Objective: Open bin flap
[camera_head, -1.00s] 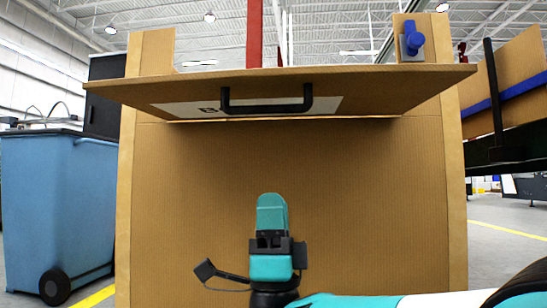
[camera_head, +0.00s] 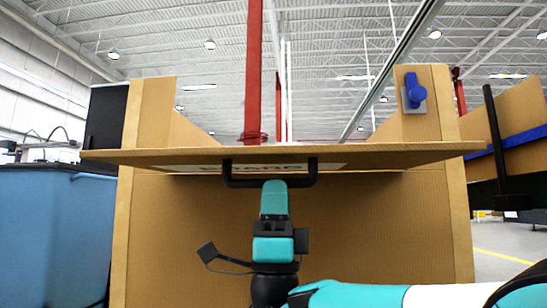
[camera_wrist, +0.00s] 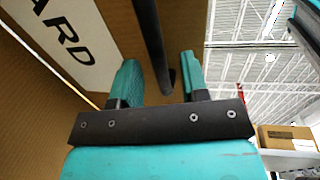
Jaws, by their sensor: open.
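The bin flap (camera_head: 400,156) is a brown board that juts out toward me, nearly level, across the front of a tall brown box. A black bar handle (camera_head: 240,183) hangs from its underside, beside a white label with dark letters. My gripper (camera_head: 274,184) points up at the middle of the handle in the head view and covers part of its bar. In the wrist view my gripper (camera_wrist: 158,80) is open, and the handle bar (camera_wrist: 153,45) runs between its two teal fingers. I see a gap on each side of the bar. The box's inside is hidden.
The brown box front (camera_head: 180,240) stands close behind my gripper. A blue wheeled bin (camera_head: 50,230) is at the left. A red upright post (camera_head: 253,70) rises behind the flap.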

